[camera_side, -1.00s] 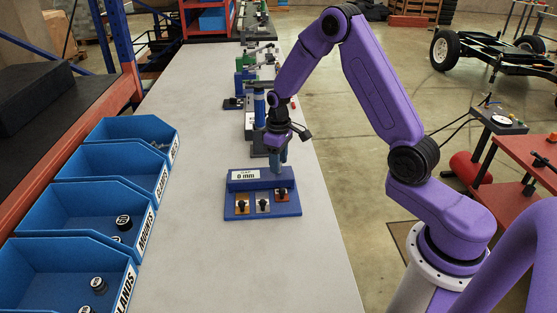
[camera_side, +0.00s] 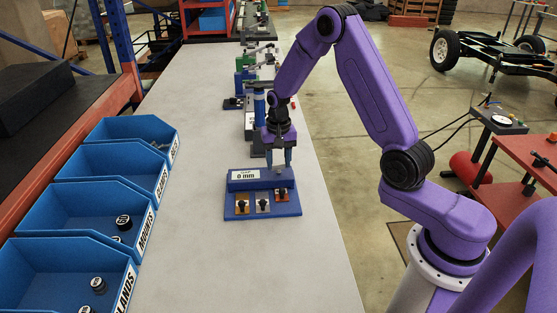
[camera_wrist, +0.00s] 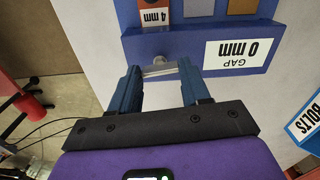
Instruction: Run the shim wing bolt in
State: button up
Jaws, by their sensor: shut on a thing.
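The blue shim block (camera_side: 262,209) stands on the bench with a raised back part labelled "GAP 0 mm" (camera_wrist: 242,52). The pale grey wing bolt (camera_wrist: 160,70) sits at the right end of that raised part, beside the label. Its wings lie between my two blue fingers, and its round end is at the block's wall in the wrist view. My gripper (camera_side: 279,163) points down over it, shut on the wings; it also shows in the wrist view (camera_wrist: 160,76). How deep the bolt sits is hidden.
Orange (camera_side: 282,196), grey (camera_side: 263,208) and tan (camera_side: 242,210) shim plates with black knobs lie on the block's front. Blue bins (camera_side: 75,220) line the left side. Other fixtures stand behind along the bench. The bench left of the block is clear.

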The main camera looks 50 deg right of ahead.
jog(key=m, duration=0.4)
jog(key=shift+w+r+m, duration=0.15)
jog(key=shift+m, duration=0.15)
jog(key=m, duration=0.4)
jog(key=shift+m, duration=0.3)
jog(key=m, duration=0.4)
jog(key=shift+d+m, duration=0.1)
jog(key=shift+m, duration=2.5)
jog(key=o, duration=1.1)
jog(key=shift+c, duration=0.2)
